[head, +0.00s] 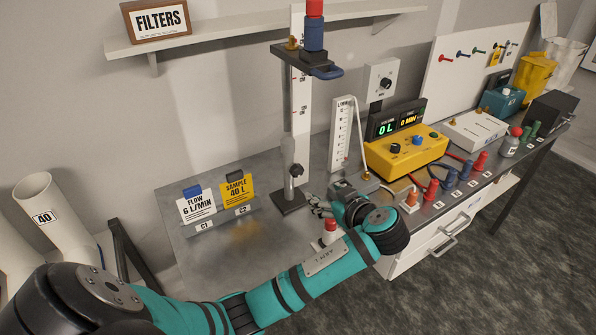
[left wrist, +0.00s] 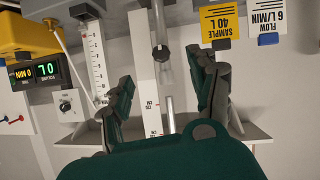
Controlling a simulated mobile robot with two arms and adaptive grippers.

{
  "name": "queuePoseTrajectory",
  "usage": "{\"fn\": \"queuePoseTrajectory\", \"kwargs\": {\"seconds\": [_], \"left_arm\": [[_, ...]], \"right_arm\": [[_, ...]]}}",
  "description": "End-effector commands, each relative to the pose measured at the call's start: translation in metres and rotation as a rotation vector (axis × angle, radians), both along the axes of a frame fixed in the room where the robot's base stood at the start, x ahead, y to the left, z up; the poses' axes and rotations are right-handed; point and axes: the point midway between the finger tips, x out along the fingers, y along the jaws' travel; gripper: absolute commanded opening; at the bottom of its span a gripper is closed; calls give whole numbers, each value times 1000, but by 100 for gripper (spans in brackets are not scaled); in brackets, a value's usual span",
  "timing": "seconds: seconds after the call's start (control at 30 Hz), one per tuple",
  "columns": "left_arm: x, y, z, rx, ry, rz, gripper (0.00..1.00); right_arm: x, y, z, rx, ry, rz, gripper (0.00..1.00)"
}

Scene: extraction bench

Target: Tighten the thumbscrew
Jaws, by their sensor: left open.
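A tall stand (head: 289,200) with a white scale column rises from the bench. A small dark knob (head: 296,170), which looks like the thumbscrew, sits low on its rod; it also shows in the left wrist view (left wrist: 160,52), ahead of the fingers. A brass knob (head: 292,43) sits higher, on the stand's dark carriage (head: 305,62). My left gripper (head: 321,207) is just right of the stand's foot in the head view. In the left wrist view its fingers (left wrist: 167,95) are apart, with nothing gripped between them. My right gripper is not in view.
Flow and sample cards (head: 197,204) stand left of the stand. A flow tube scale (head: 341,135) and yellow meter box (head: 405,150) stand to its right. A red-topped piece (head: 330,230) shows beside my left arm. The bench's left front is clear.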

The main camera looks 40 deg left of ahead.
Motion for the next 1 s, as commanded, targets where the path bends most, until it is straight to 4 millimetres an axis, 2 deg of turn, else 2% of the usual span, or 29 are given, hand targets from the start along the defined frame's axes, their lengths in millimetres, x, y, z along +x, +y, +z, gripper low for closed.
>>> {"fn": "queuePoseTrajectory", "kwargs": {"seconds": [0.1,0.27,0.8,1.0], "left_arm": [[9,4,14,20,-63,41,61],[15,18,11,24,-68,45,61],[63,112,-31,22,-64,44,61],[76,136,-44,20,-65,41,61]], "right_arm": [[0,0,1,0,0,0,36],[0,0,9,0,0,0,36],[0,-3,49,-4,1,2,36],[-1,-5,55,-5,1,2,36]]}}
